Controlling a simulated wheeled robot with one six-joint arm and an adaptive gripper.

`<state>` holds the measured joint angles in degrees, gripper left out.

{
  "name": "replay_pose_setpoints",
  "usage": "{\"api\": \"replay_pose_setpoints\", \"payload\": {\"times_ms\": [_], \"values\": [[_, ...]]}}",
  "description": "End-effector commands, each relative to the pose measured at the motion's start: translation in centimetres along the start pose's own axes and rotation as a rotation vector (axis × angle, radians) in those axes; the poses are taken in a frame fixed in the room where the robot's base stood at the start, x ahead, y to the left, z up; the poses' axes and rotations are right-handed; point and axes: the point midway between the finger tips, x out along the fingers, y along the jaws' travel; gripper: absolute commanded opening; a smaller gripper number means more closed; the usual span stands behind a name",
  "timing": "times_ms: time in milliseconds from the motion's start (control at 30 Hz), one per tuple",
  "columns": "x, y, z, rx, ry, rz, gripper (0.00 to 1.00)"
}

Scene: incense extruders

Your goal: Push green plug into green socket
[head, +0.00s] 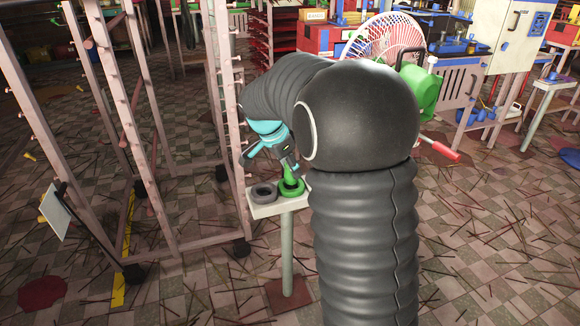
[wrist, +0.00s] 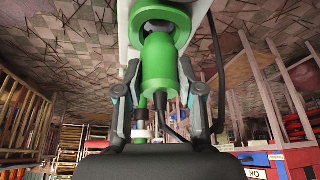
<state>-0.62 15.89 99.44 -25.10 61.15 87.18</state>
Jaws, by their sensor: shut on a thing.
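The green plug (wrist: 160,68) is between the two fingers of my gripper (wrist: 160,85) in the wrist view, and the gripper is shut on it. Its front end overlaps the opening of the green socket (wrist: 178,14), a thick ring at the top of that view. I cannot tell how far the tip is inside. In the head view my gripper (head: 285,156) points down over the green socket (head: 291,193), with the green plug (head: 289,174) between them. My arm hides part of this area.
A dark grey ring socket (head: 262,193) sits left of the green one on a small white stand (head: 268,209) on a post. A pinkish rack frame (head: 226,110) stands close on the left. A red-and-white fan (head: 385,40) and machines stand behind. Thin sticks litter the tiled floor.

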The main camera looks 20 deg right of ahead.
Motion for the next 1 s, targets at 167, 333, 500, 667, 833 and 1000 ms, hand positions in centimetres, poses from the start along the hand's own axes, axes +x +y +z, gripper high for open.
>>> {"api": "replay_pose_setpoints", "payload": {"times_ms": [167,333,500,667,833,1000], "values": [[0.4,0.0,0.1,0.000,0.000,0.000,0.03],[0.6,0.0,0.3,0.000,0.000,0.000,0.03],[0.9,0.0,0.4,0.000,0.000,0.000,0.03],[1.2,0.0,0.5,0.000,0.000,0.000,0.03],[1.4,0.0,0.6,0.000,0.000,0.000,0.03],[1.7,0.0,0.7,0.000,0.000,0.000,0.03]]}}
